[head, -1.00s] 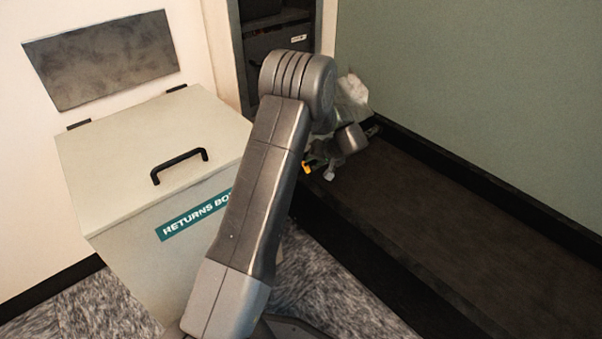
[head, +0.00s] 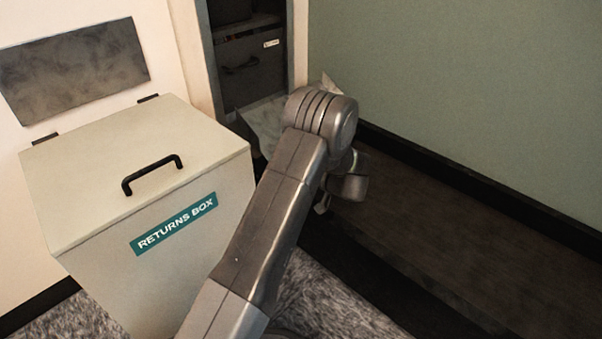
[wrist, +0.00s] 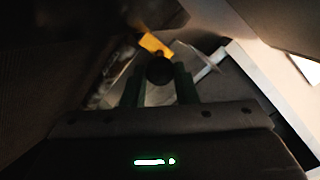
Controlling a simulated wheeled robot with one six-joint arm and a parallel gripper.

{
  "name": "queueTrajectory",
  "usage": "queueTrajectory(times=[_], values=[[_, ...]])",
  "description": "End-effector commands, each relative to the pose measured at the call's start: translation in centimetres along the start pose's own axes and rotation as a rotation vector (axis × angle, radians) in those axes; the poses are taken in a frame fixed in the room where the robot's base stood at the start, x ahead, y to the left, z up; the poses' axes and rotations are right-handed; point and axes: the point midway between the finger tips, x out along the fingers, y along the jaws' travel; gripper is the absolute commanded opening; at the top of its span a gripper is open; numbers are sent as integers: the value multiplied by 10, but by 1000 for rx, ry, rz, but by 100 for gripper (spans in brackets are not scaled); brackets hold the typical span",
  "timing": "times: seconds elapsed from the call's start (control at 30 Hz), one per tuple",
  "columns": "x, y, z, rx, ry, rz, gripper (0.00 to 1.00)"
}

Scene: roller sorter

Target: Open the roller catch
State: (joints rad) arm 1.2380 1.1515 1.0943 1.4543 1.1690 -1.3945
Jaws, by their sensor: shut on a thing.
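In the wrist view, a round black knob (wrist: 160,70) sits between the two dark green fingers of my gripper (wrist: 158,80), which is shut on it. A yellow bar (wrist: 155,45) shows just beyond the knob and seems to belong to the same part. I take this to be the roller catch, but most of it is dark or hidden. In the head view my arm covers the knob, the yellow bar and the fingertips. Only the metal wrist shows, low over the dark bench beside the wall.
A cream returns box (head: 90,215) with a black handle (head: 152,174) stands at left, its lid closed. A pale sheet-like piece (head: 262,122) lies by the doorway with a dark drawer unit (head: 245,80). The dark bench (head: 430,230) along the green wall is clear at right.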

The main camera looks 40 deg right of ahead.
Motion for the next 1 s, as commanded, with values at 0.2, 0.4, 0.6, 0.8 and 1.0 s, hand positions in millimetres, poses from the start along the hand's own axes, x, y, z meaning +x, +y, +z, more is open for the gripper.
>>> queueTrajectory(times=[0.2, 0.4, 0.6, 0.8, 1.0], values=[[0, 0, 0, 1, 1, -1, 0], [0, 0, 1, 1, 0, -1, 40], [0, 0, 1, 1, 0, -1, 49], [-3, 0, 0, 1, 0, 0, 49], [-32, -1, -2, 3, 2, 1, 49]])
